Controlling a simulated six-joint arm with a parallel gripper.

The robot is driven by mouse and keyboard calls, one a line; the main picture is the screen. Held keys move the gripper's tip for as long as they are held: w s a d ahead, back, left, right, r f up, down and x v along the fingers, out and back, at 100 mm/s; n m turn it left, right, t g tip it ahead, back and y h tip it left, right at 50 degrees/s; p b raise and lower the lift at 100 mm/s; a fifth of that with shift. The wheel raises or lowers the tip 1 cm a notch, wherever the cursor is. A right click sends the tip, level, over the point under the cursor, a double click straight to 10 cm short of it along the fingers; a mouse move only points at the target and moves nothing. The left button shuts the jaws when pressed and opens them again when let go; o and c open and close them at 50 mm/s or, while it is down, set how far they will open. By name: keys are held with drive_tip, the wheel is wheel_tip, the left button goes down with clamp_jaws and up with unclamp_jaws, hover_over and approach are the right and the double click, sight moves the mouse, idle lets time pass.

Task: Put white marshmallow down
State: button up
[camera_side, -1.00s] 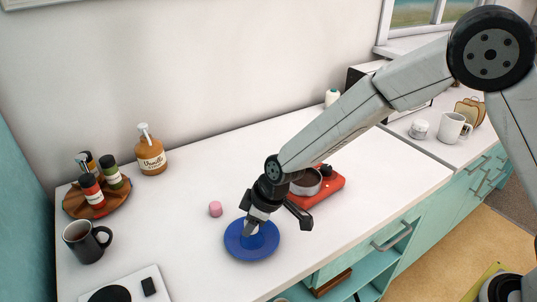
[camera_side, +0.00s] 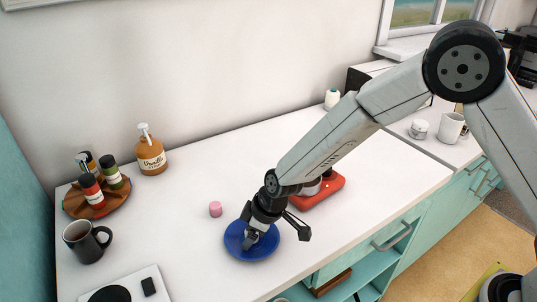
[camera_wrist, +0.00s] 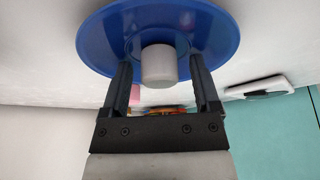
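The white marshmallow (camera_wrist: 159,67) stands on the blue plate (camera_wrist: 103,30) in the wrist view, near the plate's middle. My gripper (camera_wrist: 161,50) has its two dark fingers spread on either side of it, with a visible gap at each side. In the side view my gripper (camera_side: 252,238) points down at the blue plate (camera_side: 264,252). The marshmallow is mostly hidden by the fingers there. A pink marshmallow (camera_side: 215,209) sits on the white counter, behind and left of the plate.
A red appliance (camera_side: 322,190) stands behind my gripper to the right. A dark mug (camera_side: 83,242), a wooden spice rack (camera_side: 80,209) and a vanilla bottle (camera_side: 152,158) are at left. A hot plate (camera_side: 135,283) lies at front left. The counter between is clear.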

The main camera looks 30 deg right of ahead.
drive_tip(key=shift+r, duration=0.15)
drive_tip(key=shift+v, duration=0.75)
drive_tip(key=v, duration=1)
drive_tip(key=shift+r, duration=0.25)
drive_tip(key=shift+s+d, duration=0.1)
drive_tip(key=shift+d, duration=0.05)
drive_tip(key=s+d+f+m+h, duration=0.1)
drive_tip(key=s+d+m, duration=0.3)
drive_tip(key=d, duration=0.6)
drive_tip(key=s+d+f+m+h, duration=0.1)
drive_tip(key=s+d+m+h, duration=0.1)
drive_tip(key=s+d+m, duration=0.3)
drive_tip(key=s+d, duration=0.4)
drive_tip(key=d, duration=0.2)
drive_tip(key=shift+f+g, duration=0.3)
drive_tip(key=shift+s, duration=0.1)
